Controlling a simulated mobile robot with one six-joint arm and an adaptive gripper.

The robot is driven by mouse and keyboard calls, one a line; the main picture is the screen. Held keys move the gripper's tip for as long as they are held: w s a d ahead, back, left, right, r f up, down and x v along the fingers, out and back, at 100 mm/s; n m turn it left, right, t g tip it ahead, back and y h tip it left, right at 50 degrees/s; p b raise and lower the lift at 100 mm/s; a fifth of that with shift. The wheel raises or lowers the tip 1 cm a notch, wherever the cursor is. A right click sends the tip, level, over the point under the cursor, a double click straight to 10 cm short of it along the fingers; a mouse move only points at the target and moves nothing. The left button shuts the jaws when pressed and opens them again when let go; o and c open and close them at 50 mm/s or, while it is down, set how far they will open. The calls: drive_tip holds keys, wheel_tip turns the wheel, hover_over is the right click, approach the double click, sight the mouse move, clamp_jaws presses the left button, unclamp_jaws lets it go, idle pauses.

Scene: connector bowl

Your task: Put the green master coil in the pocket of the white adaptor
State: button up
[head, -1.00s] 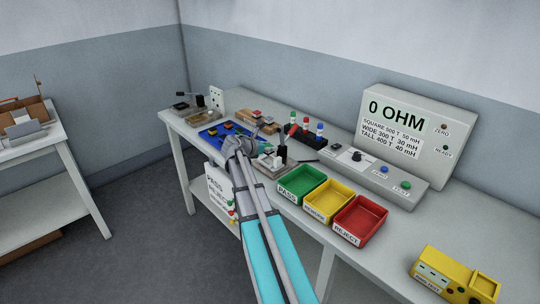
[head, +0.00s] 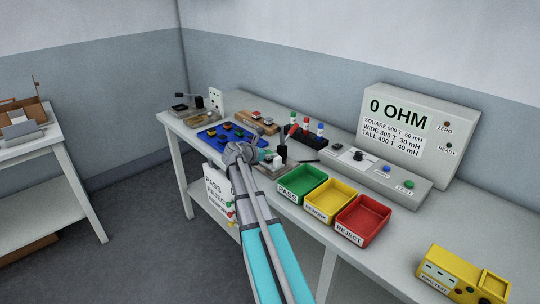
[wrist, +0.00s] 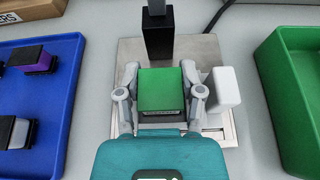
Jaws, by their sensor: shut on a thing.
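The green master coil (wrist: 164,90) is a green-topped block with a dark lower edge, held between the two fingers of my gripper (wrist: 160,98). In the wrist view it appears over a metal plate fixture (wrist: 193,52) with a black post behind. A white block (wrist: 224,88) stands right of my right finger; I cannot tell whether it is part of the white adaptor. No pocket shows clearly; the coil and my gripper hide the plate beneath. In the head view my gripper (head: 240,152) is at the fixture's left, and the coil cannot be made out.
The blue tray (head: 213,137) with several coils lies to the left. The green PASS bin (head: 302,184) is close on the right, with yellow (head: 333,199) and red (head: 362,217) bins beyond. The fixture's black post (wrist: 158,34) stands just behind the coil.

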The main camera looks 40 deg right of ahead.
drive_tip(key=shift+f, duration=0.2)
drive_tip(key=o, duration=0.9)
drive_tip(key=shift+r, duration=0.2)
drive_tip(key=shift+r, duration=0.1)
drive_tip(key=p+v, duration=0.4)
drive_tip(key=v, duration=0.8)
drive_tip(key=shift+p, duration=0.3)
